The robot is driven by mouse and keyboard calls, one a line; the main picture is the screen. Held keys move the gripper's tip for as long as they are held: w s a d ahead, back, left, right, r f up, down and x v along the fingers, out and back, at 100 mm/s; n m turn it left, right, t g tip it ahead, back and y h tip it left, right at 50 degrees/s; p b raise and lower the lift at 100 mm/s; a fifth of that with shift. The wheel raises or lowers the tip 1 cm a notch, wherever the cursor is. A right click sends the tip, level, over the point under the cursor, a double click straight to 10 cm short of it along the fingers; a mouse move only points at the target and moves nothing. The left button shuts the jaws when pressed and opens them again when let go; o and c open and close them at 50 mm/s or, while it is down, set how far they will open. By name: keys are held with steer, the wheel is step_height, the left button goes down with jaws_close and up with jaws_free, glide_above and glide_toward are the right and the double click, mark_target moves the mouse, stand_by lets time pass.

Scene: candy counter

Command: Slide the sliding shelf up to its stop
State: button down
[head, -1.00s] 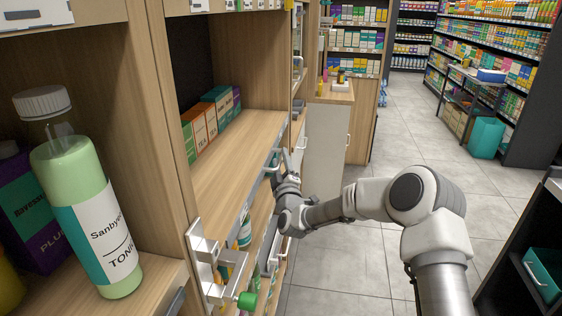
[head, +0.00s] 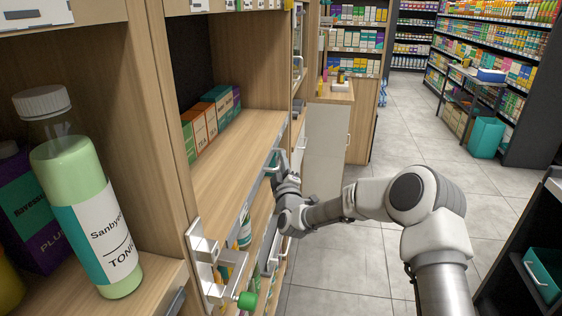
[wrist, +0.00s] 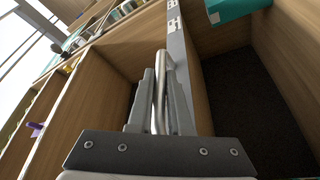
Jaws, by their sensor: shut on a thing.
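The sliding shelf (head: 228,160) is a pale wooden board in the open cabinet bay, with a grey front edge. Its handle (head: 271,164) is a metal bar on that front edge and also shows in the wrist view (wrist: 159,88). My gripper (head: 274,170) is at the handle from the aisle side. In the wrist view my gripper's fingers (wrist: 161,95) are shut on the bar, one on each side. The shelf's stop cannot be made out.
Several tea boxes (head: 205,120) stand at the back of the shelf. A large tonic bottle (head: 88,205) stands in the bay at left. Green bottles (head: 245,228) show below the shelf. The tiled aisle (head: 330,262) to the right is clear around my arm.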

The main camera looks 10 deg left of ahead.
steer(key=shift+r, duration=0.1)
stand_by(0.7)
steer(key=shift+a+r+b, duration=0.1)
steer(key=shift+r+b, duration=0.1)
steer(key=shift+b, duration=0.2)
step_height(320, 180, up, 12)
steer(key=b, duration=0.2)
steer(key=shift+r, duration=0.1)
steer(key=c, duration=0.8)
jaws_free()
steer(key=shift+c, duration=0.2)
steer(key=shift+f, duration=0.25)
steer(key=b+v, duration=0.2)
steer(key=v, duration=1.5)
steer(key=shift+d, duration=0.2)
